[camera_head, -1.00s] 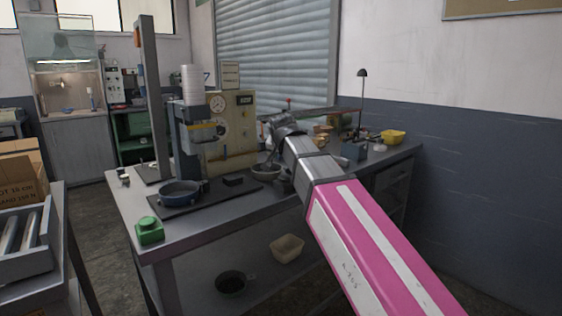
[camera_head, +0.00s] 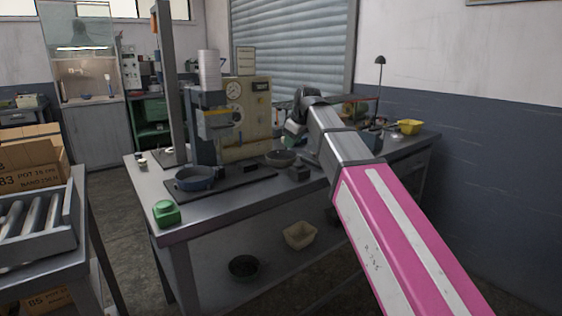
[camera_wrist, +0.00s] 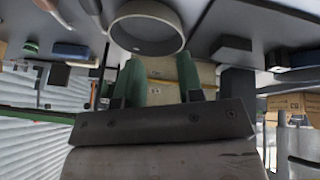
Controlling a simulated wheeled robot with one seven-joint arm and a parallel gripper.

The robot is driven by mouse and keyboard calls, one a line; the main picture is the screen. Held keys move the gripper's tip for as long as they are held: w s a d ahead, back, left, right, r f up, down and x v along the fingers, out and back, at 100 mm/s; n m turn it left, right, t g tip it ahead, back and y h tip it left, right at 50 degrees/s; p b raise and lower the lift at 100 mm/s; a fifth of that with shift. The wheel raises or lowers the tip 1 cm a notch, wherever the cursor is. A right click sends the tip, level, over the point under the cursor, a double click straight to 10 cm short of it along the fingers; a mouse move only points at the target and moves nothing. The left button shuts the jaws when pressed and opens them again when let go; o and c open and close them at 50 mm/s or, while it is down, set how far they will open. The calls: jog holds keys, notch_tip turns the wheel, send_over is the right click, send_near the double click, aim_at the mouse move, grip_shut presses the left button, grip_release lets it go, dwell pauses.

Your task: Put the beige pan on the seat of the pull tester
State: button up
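A round grey-beige pan (camera_head: 280,158) stands on the bench, right of the pull tester (camera_head: 212,125). A similar round pan rim (camera_wrist: 147,27) fills the top middle of the wrist view, just past the fingers. A blue pan (camera_head: 195,179) sits on the tester's dark base at the front, covering what is under it. My gripper (camera_wrist: 160,72) has green fingers spread apart with nothing visible between them. In the head view my arm's end is above and slightly right of the grey-beige pan; the fingertips are hard to see there.
A beige tub (camera_head: 300,236) and a dark pan (camera_head: 243,267) are on the lower shelf. A dial machine (camera_head: 247,115) stands behind, and a yellow bin (camera_head: 409,127) at the right end.

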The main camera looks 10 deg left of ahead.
aim_at(278, 167)
jog(key=shift+w+a+f+n+g+y, duration=0.15)
jog(key=shift+w+a+f+n+g, duration=0.15)
jog(key=shift+a+f+n, duration=0.9)
jog(key=shift+w+a+f+n+g+y, duration=0.35)
jog(key=shift+f+n, duration=0.4)
jog(key=shift+f, duration=1)
jog(key=shift+w+a+f+n+g, duration=0.15)
jog(key=shift+w+a+f+n, duration=0.3)
jog(key=shift+a+f+n, duration=0.75)
jog(key=shift+d+f+m, duration=0.25)
jog(key=shift+d, duration=0.15)
grip_shut()
